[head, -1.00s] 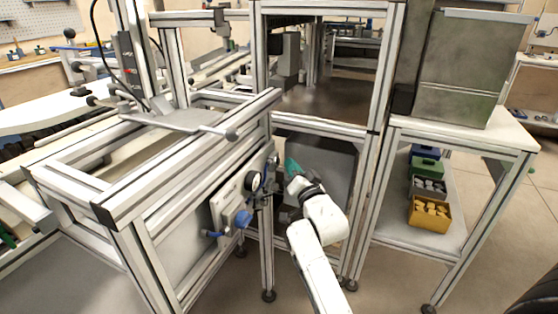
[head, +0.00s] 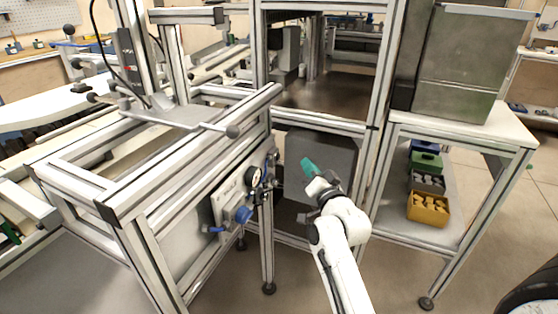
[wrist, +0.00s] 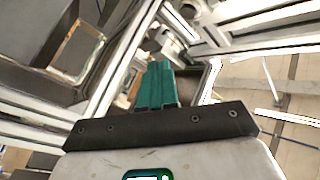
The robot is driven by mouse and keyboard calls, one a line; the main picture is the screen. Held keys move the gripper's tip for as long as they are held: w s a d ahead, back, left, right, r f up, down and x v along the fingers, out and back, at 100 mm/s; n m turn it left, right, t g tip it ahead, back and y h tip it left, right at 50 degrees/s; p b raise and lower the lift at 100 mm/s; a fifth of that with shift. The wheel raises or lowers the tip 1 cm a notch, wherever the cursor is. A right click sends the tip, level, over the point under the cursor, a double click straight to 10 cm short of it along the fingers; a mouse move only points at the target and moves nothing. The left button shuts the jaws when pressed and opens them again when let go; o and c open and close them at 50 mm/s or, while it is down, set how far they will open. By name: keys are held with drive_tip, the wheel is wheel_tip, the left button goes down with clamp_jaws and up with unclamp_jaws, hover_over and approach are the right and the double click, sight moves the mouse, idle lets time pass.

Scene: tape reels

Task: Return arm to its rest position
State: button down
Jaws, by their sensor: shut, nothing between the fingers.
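My gripper (head: 310,166) has teal fingers and sits at the end of my white arm, in front of the dark grey box inside the lower part of the metal frame. Its fingers point up and to the left in the head view. In the wrist view the teal fingers (wrist: 156,86) lie closed together with nothing between them. The fingers stand apart from the gauge panel to their left.
A panel with a gauge (head: 254,177) and a blue knob (head: 243,215) is on the machine frame to the left. A side table (head: 470,138) at right carries a metal cabinet (head: 455,75); its lower shelf holds several bins, including a yellow one (head: 428,208).

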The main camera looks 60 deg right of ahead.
idle(0.5)
drive_tip(key=w+a+f+n+g+y, duration=0.1)
drive_tip(key=a+f+n+g+y, duration=0.1)
drive_tip(key=a+f+n+y, duration=0.45)
drive_tip(key=w+a+f+n+g+y, duration=0.1)
drive_tip(key=w+a+f+g+y, duration=0.15)
drive_tip(key=a+f, duration=0.8)
drive_tip(key=s+a+f+n+g+y, duration=0.25)
drive_tip(key=s+a, duration=0.25)
drive_tip(key=a, duration=0.5)
drive_tip(key=s+a+f+n+g+y, duration=0.15)
drive_tip(key=s+a+n+g, duration=0.5)
drive_tip(key=s, duration=0.75)
wheel_tip(320, 180, up, 13)
drive_tip(key=a+m+p, duration=0.1)
drive_tip(key=p, duration=1.3)
drive_tip(key=shift+w+p, duration=0.15)
drive_tip(key=shift+p, duration=0.2)
drive_tip(key=shift+r+m, duration=0.1)
drive_tip(key=shift+m, duration=0.15)
